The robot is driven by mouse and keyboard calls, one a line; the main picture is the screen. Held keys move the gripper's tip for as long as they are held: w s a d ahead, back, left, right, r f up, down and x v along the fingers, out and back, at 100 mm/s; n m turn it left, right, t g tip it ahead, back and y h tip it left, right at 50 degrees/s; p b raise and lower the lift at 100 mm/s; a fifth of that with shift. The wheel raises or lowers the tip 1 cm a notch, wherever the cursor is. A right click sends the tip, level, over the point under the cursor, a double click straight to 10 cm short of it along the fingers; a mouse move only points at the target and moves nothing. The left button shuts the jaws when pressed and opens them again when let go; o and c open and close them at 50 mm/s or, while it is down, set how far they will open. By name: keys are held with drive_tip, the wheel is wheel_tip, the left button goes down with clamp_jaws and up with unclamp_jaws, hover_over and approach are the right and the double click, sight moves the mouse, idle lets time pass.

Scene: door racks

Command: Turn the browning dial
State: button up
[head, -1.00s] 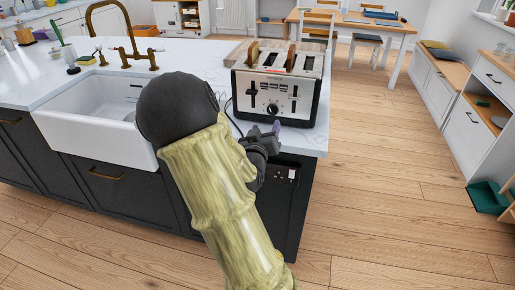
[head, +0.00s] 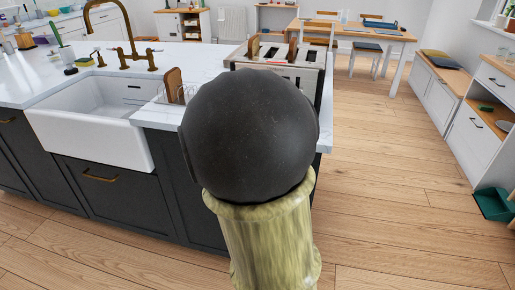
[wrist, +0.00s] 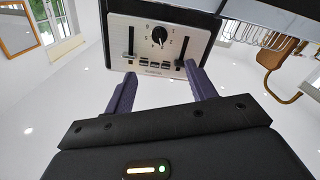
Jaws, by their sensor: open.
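The toaster (head: 317,72) stands on the white counter, and my arm hides most of its front in the head view. In the wrist view the toaster's silver front (wrist: 178,21) fills the top middle. The black round browning dial (wrist: 159,36) is on it, with marks around it, between two slots with levers and near a row of small buttons. My gripper (wrist: 160,72) is open, with its two purple fingers apart and nothing between them. The dial appears beyond the fingertips, roughly in line with the gap, and I see no contact. My gripper is hidden in the head view.
Bread slices (head: 291,50) stick up from the toaster. A toast rack (head: 188,94) with a brown slice (head: 174,85) stands to its left and shows right of the toaster in the wrist view. A white sink (head: 90,130) and brass tap (head: 128,52) lie further left.

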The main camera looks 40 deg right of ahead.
drive_tip(key=shift+s+a+f+b, duration=0.15)
drive_tip(key=shift+s+a+b, duration=0.35)
drive_tip(key=shift+b, duration=0.2)
drive_tip(key=w+a+f+n+g+y, duration=0.1)
drive_tip(key=w+a+f+n+y, duration=0.25)
drive_tip(key=a+f+y, duration=0.85)
drive_tip(key=s+a+f+n+g+y, duration=0.1)
drive_tip(key=s+a+f+g, duration=0.25)
drive_tip(key=s, duration=0.25)
drive_tip(key=s+a+f+n+g+y, duration=0.1)
drive_tip(key=s+a+f+g, duration=0.2)
drive_tip(key=s+a+g, duration=0.25)
wheel_tip(320, 180, up, 26)
drive_tip(key=d+t+p, duration=0.1)
drive_tip(key=p, duration=2.6)
drive_tip(key=shift+s, duration=0.35)
